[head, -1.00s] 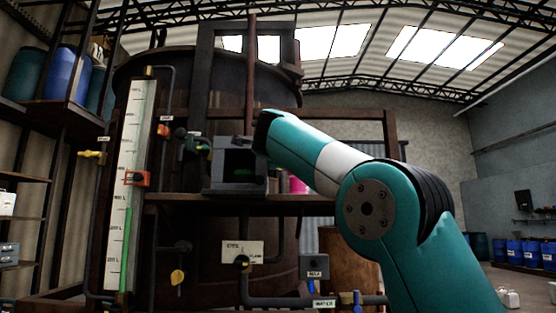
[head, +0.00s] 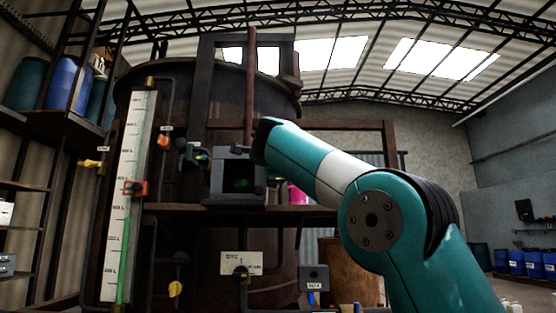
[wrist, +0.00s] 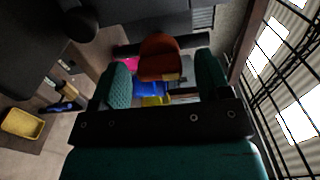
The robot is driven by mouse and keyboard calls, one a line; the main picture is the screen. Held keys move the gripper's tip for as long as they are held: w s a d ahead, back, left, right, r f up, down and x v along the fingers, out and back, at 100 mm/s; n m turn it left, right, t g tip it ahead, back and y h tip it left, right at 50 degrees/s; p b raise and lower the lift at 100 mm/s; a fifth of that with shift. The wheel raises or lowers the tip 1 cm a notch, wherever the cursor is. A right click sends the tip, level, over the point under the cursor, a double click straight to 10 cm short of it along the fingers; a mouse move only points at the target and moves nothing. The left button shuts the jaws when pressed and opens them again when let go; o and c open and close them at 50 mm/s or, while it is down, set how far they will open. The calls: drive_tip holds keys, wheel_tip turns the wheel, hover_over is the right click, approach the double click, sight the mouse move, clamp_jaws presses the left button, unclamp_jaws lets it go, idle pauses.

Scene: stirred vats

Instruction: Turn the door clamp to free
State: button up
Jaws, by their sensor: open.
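My gripper (wrist: 161,62) is open in the wrist view, with a green finger on each side. An orange-red block (wrist: 158,52) shows between the fingertips, with a pale patch at its lower edge. I cannot tell whether it is the clamp or whether the fingers touch it. In the head view my arm hides the gripper.
A large dark vat (head: 190,105) fills the back. A level gauge (head: 128,200) with a red marker stands at left. A pink container (head: 297,195) sits on the shelf beside my arm. A yellow tray (wrist: 22,125) shows in the wrist view. Blue drums (head: 525,263) stand far right.

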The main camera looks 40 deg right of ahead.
drive_tip(key=b+v, duration=0.3)
drive_tip(key=v, duration=1.3)
drive_tip(key=shift+b, duration=0.3)
drive_tip(key=shift+s+a, duration=0.1)
drive_tip(key=shift+s, duration=0.05)
drive_tip(key=w+a+f+n+y, duration=0.5)
drive_tip(key=a+f+n, duration=0.15)
drive_tip(key=n, duration=0.35)
drive_tip(key=s+a+f+n+g+y, duration=0.1)
drive_tip(key=a+f+n+g+y, duration=0.3)
drive_tip(key=f, duration=0.6)
drive_tip(key=s+a+f+n+y, duration=0.1)
drive_tip(key=a+f+n+y, duration=0.15)
drive_tip(key=f+n, duration=0.55)
drive_tip(key=s+a+f+n+g+y, duration=0.1)
drive_tip(key=s+f+n+g, duration=0.4)
drive_tip(key=s+f, duration=0.7)
drive_tip(key=s+a+f+n+g+y+p, duration=0.1)
drive_tip(key=s+a+f+n+g, duration=0.2)
drive_tip(key=s+f, duration=1)
drive_tip(key=n+g, duration=0.2)
drive_tip(key=g, duration=0.1)
drive_tip(key=shift+a+y, duration=0.25)
drive_tip(key=shift+y, duration=0.1)
drive_tip(key=shift+f, duration=0.1)
